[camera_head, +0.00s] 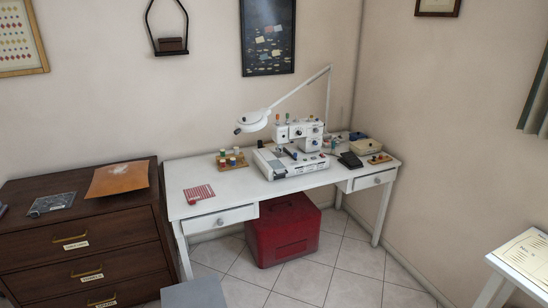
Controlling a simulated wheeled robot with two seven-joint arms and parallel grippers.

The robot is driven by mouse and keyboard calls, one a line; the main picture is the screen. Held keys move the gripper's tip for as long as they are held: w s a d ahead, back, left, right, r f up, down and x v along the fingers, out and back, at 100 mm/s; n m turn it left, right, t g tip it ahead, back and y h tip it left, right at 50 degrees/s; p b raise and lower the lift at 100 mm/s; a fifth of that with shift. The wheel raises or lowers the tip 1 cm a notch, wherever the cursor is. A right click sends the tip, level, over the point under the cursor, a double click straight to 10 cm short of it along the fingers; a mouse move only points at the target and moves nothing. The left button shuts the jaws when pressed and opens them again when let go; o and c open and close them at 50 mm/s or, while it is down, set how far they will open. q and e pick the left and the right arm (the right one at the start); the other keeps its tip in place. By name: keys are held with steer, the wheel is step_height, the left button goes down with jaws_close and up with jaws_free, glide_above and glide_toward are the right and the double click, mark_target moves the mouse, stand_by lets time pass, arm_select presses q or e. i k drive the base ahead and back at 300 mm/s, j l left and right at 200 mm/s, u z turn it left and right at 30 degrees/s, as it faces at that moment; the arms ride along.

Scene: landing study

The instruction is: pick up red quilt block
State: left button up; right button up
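A small red and white patterned square (198,193), which looks like the red quilt block, lies flat on the left part of the white desk (232,186). It is near the front edge, and nothing covers it. Neither of my grippers shows in the head view.
A white sewing machine (290,158) and a lamp (253,121) stand on the desk. A thread tray (232,160) sits behind the square. A dark drawer chest (82,238) stands left, a red case (289,232) under the desk. A grey flat-topped thing (194,293) shows at the bottom.

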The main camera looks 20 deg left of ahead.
mark_target(200, 193)
steer(key=i+l+u, duration=0.15)
steer(key=i+u, duration=0.3)
steer(key=i+l+u, duration=0.4)
steer(key=i, duration=0.25)
steer(key=i+l+u, duration=0.45)
steer(key=i+j, duration=0.05)
